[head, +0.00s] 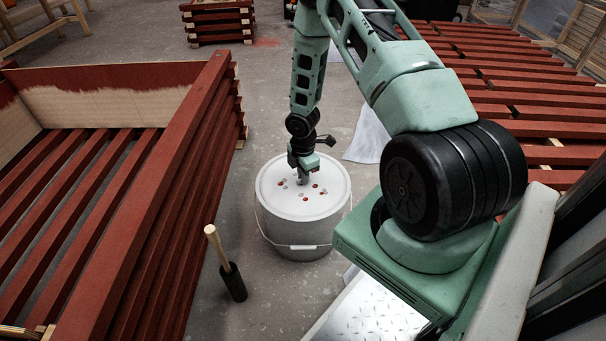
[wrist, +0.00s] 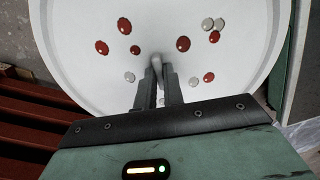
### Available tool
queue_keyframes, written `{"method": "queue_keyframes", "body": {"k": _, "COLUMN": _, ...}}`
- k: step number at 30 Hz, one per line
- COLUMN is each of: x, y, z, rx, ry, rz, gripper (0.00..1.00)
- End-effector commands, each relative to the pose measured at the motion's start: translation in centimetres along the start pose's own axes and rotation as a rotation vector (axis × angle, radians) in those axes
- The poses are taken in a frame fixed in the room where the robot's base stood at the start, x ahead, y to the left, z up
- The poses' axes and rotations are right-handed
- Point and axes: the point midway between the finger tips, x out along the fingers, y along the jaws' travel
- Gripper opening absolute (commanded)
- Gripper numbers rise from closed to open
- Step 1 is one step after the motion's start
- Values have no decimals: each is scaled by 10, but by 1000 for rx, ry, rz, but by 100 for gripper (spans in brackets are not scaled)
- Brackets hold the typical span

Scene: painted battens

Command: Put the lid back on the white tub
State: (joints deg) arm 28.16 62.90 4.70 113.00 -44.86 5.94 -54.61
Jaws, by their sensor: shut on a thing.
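The white tub (head: 296,238) stands on the floor in the middle of the head view, its wire handle hanging at the front. The round white lid (head: 277,194) covers its top and looks level, roughly lined up with the rim. I cannot tell whether it is seated or slightly above it. The lid also fills much of the wrist view (wrist: 215,75), with several red and grey spots on it. My gripper (head: 302,180) points down at the lid's middle. Its fingers (wrist: 158,72) are shut on a small grey knob (wrist: 156,61) there, partly hidden by them.
Stacked red battens (head: 190,170) rise at the left, and more (head: 500,70) lie at the right. A pale cloth (head: 368,138) lies behind the tub. Bare floor shows in front.

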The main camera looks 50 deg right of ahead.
Motion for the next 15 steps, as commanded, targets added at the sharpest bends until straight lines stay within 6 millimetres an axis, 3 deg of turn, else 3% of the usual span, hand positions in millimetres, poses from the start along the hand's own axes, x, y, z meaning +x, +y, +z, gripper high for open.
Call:
{"method": "queue_keyframes", "body": {"k": 14, "x": 0, "y": 0, "z": 0, "rx": 0, "ry": 0, "rz": 1, "gripper": 0}}
{"method": "queue_keyframes", "body": {"k": 15, "x": 0, "y": 0, "z": 0, "rx": 0, "ry": 0, "rz": 1, "gripper": 15}}
